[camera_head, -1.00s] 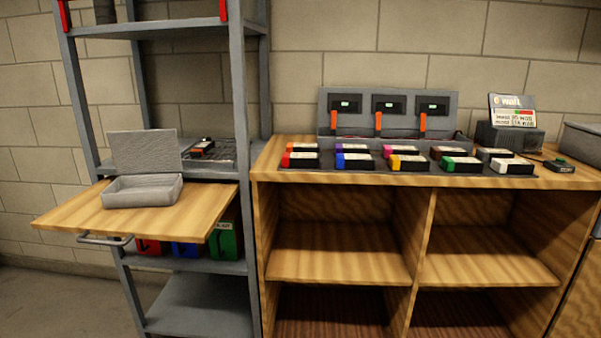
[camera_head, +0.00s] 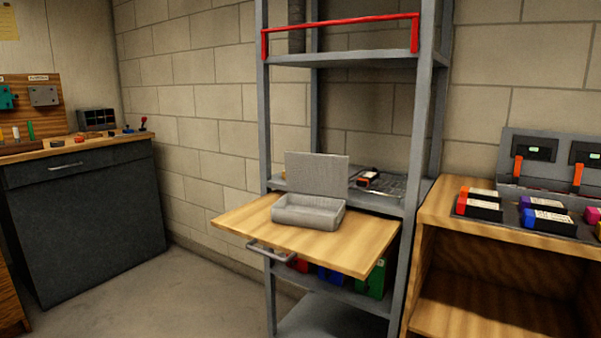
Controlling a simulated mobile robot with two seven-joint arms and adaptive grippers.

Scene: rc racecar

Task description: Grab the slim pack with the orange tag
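Several dark packs with white labels and coloured ends lie on the wooden bench at the right. The back-left pack (camera_head: 481,194) has an end that looks orange. The pack in front of it (camera_head: 479,209) has a red end. These two colours are close and hard to tell apart at this size. A purple-ended pack (camera_head: 542,204) and a blue-ended pack (camera_head: 549,219) lie to their right. A pink-ended one (camera_head: 593,216) is cut by the picture edge. Neither gripper is in view.
A grey metal shelf unit (camera_head: 424,120) stands left of the wooden bench (camera_head: 437,207). Its pulled-out wooden board (camera_head: 367,245) carries an open grey box (camera_head: 309,211). A dark cabinet (camera_head: 90,215) stands at the left. The floor (camera_head: 190,285) between is clear.

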